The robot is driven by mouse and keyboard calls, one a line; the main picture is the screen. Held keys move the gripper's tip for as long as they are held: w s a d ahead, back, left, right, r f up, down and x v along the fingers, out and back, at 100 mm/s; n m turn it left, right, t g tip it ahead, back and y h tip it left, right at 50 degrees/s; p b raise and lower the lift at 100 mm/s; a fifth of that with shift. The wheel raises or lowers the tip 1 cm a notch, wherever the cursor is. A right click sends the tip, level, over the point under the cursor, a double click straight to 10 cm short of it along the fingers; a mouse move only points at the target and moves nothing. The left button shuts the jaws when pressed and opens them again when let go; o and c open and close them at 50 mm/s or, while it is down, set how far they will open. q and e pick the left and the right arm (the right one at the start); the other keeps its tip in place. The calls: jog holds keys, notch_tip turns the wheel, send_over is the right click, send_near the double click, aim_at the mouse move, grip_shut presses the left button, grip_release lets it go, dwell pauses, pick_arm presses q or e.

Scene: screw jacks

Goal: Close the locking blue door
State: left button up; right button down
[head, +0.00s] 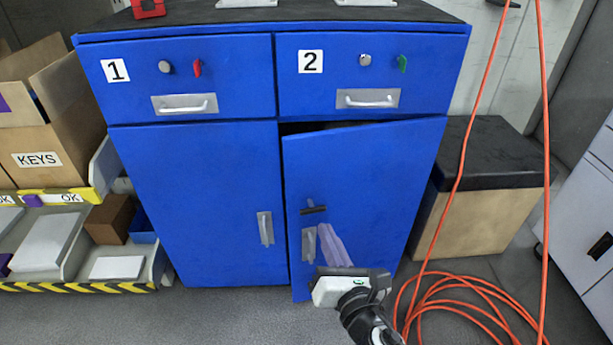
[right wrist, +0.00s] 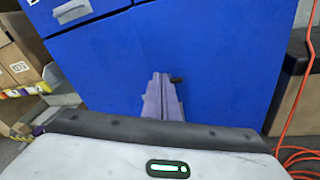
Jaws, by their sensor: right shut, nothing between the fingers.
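The blue cabinet (head: 200,190) has two drawers above two doors. Its right blue door (head: 375,185) stands slightly ajar, with a dark gap along its top edge and its free left edge out from the frame. This door has a grey handle (head: 309,244) and a small black latch piece (head: 313,210) above it. My right gripper (head: 333,245) is shut and empty, its purple fingers just right of the handle and close to the door face; contact cannot be told. In the right wrist view the shut fingers (right wrist: 162,98) point at the door (right wrist: 215,60), beside the black latch (right wrist: 175,79). My left gripper is out of view.
The left door (head: 200,200) sits flush. Shelves with a KEYS box (head: 38,158) stand at left. A black-topped box (head: 485,190) stands right of the cabinet. Orange cable (head: 455,290) hangs and coils on the floor at right.

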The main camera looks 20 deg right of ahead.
notch_tip(320, 180, up, 3)
jog(key=w+n+t, duration=0.1)
jog(key=w+n, duration=0.1)
jog(key=n, duration=0.2)
jog(key=b, duration=0.1)
send_near(302, 166)
jog(key=w, duration=0.5)
jog(key=shift+w+d+f, duration=0.1)
jog(key=shift+w+d, duration=0.1)
jog(key=shift+w, duration=0.5)
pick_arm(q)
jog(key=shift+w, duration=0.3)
pick_arm(e)
jog(key=shift+d, duration=0.1)
